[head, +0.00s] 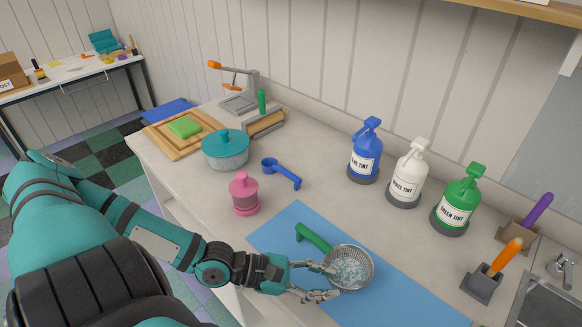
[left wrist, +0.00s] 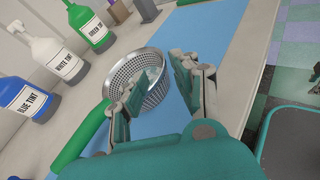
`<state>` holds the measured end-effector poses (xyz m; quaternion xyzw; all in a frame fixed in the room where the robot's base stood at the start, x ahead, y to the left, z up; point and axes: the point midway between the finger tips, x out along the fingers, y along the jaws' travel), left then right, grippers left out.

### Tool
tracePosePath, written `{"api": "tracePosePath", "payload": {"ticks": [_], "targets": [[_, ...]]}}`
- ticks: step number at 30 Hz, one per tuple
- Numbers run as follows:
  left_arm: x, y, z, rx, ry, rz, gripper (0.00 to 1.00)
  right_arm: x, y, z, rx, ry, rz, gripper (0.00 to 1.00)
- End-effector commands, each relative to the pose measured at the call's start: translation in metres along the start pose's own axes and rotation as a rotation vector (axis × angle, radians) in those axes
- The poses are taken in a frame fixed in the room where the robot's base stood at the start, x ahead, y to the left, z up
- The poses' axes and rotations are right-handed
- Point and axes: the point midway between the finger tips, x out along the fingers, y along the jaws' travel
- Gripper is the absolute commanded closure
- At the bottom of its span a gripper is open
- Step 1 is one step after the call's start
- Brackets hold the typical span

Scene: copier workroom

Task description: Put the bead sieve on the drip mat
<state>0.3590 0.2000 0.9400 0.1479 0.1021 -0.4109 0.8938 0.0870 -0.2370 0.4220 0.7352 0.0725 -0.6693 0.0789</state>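The bead sieve is a perforated metal basket (head: 349,268) with a green handle (head: 314,237) and pale, clear bits inside. It is over the blue drip mat (head: 405,297); whether it rests on it is hard to tell. In the left wrist view the sieve (left wrist: 133,68) is just beyond my fingers, its green handle (left wrist: 82,138) reaching to the lower left. My left gripper (head: 325,281) is at the basket's near-left side, with its fingers (left wrist: 160,97) spread apart. Contact with the basket is unclear. My right gripper is not in view.
Blue (head: 364,155), white (head: 408,176) and green (head: 460,204) tint bottles stand along the back. A pink jar (head: 244,195), a blue scoop (head: 283,173) and a teal-lidded pot (head: 226,152) are to the left. A sink (head: 545,305) is at the right.

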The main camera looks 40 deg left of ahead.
Motion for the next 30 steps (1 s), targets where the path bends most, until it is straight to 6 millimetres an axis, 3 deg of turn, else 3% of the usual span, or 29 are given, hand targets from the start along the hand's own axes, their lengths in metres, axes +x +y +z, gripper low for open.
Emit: {"api": "tracePosePath", "payload": {"ticks": [6,12,30], "targets": [[-0.039,-0.001,-0.001,0.003,0.007,-0.005,0.71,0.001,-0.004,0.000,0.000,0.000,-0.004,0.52],[-0.064,0.000,0.000,0.000,0.002,-0.002,0.71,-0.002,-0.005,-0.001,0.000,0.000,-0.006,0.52],[-0.071,0.000,0.001,-0.001,-0.002,-0.001,0.71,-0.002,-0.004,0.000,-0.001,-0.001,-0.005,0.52]]}}
